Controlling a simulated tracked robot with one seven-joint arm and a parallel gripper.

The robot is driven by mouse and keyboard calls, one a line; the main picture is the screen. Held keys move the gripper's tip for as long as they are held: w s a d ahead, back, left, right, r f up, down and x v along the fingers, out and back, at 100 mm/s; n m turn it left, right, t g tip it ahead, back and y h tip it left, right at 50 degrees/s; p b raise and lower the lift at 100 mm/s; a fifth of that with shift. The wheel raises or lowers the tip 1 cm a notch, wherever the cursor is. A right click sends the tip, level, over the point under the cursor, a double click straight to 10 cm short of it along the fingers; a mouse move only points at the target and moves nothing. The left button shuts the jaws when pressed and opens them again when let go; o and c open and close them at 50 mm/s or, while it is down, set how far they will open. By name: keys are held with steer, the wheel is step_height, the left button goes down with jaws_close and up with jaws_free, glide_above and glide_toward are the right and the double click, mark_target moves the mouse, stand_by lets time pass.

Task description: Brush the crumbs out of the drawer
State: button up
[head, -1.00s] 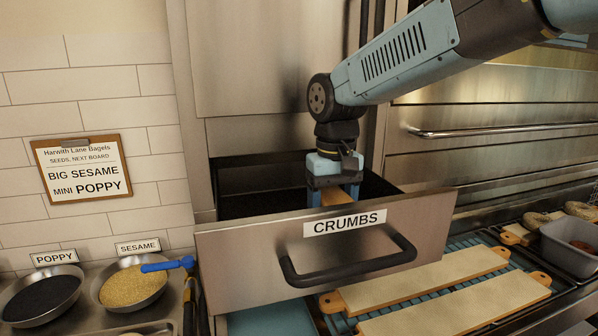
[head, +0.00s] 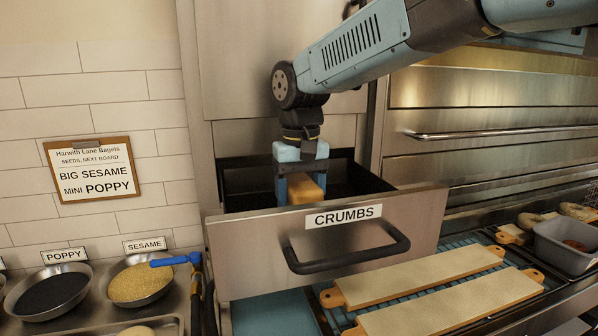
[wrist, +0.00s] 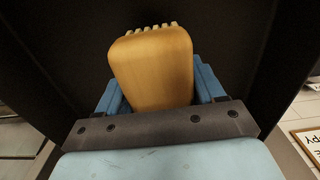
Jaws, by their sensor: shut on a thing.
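The crumbs drawer (head: 258,257) is pulled open, its steel front marked CRUMBS with a black bar handle. My gripper (head: 301,188) is over the left part of the drawer's dark inside, pointing down. It is shut on a wooden brush (head: 306,192), held between its blue fingers. In the wrist view the brush (wrist: 152,68) shows its smooth wooden back, with pale bristle tufts along the far edge. The drawer floor is mostly hidden behind the front panel and is dark in the wrist view. I cannot make out any crumbs.
Bowls of poppy (head: 48,292) and sesame (head: 140,281) stand at the left; a blue scoop (head: 175,260) lies across the sesame bowl. Boards (head: 420,276) lie on a blue rack at the right. A grey tub (head: 566,246) and bagels are beyond them. The oven is behind.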

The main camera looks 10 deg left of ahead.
mark_target(301, 182)
steer(key=shift+r, duration=2.6)
